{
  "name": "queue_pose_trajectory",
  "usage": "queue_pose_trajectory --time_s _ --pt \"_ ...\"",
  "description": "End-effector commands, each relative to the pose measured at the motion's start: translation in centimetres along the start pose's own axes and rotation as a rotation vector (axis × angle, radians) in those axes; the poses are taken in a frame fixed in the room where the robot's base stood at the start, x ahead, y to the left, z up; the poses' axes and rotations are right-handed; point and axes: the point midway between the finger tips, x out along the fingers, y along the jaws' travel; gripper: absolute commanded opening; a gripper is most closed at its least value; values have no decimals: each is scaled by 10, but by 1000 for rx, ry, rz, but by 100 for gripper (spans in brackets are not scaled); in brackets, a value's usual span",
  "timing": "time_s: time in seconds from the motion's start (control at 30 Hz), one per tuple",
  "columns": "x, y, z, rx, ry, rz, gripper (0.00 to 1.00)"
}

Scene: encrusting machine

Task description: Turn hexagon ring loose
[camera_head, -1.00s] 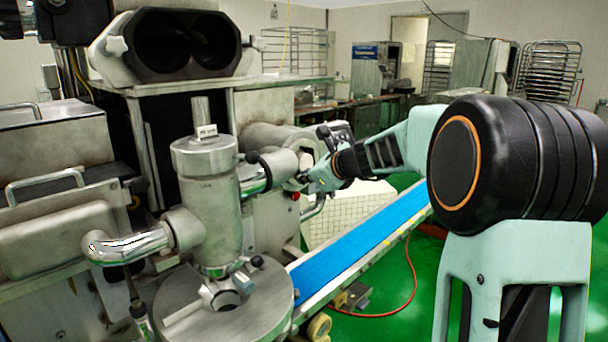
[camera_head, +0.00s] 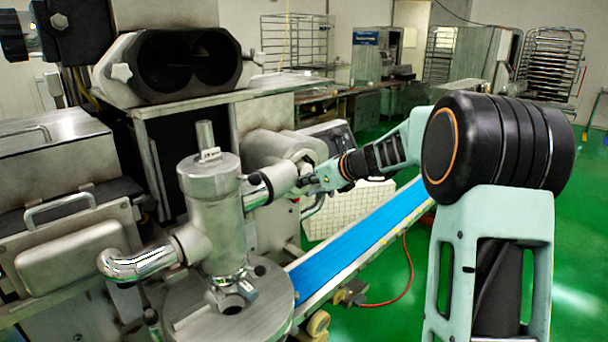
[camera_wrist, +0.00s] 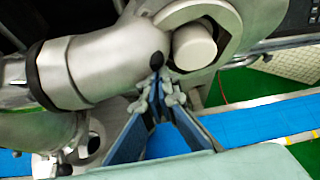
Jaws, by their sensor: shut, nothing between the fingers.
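The hexagon ring (camera_wrist: 226,22) is a grey metal collar around a pale round end (camera_wrist: 193,46), at the top of the wrist view. In the head view the ring area (camera_head: 303,165) sits small at the end of the horizontal pipe, partly hidden by my gripper. My gripper (camera_wrist: 157,84) is shut and empty, its fingertips just below and left of the ring. In the head view my gripper (camera_head: 311,183) reaches in from the right beside the ring. I cannot tell whether the fingertips touch it.
The upright metal cylinder (camera_head: 212,200) with its bent pipe (camera_head: 140,262) stands left of the ring. A round metal plate (camera_head: 262,313) lies below it. The blue conveyor belt (camera_head: 360,240) runs below my arm. Green floor is open to the right.

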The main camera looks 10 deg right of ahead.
Motion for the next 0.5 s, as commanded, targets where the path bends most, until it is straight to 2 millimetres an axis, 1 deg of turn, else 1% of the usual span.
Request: queue_pose_trajectory --time_s 0.03,0.5 --pt "-2 0 7 -3 -5 1 0" --pt "-4 -3 11 -5 -7 1 0"
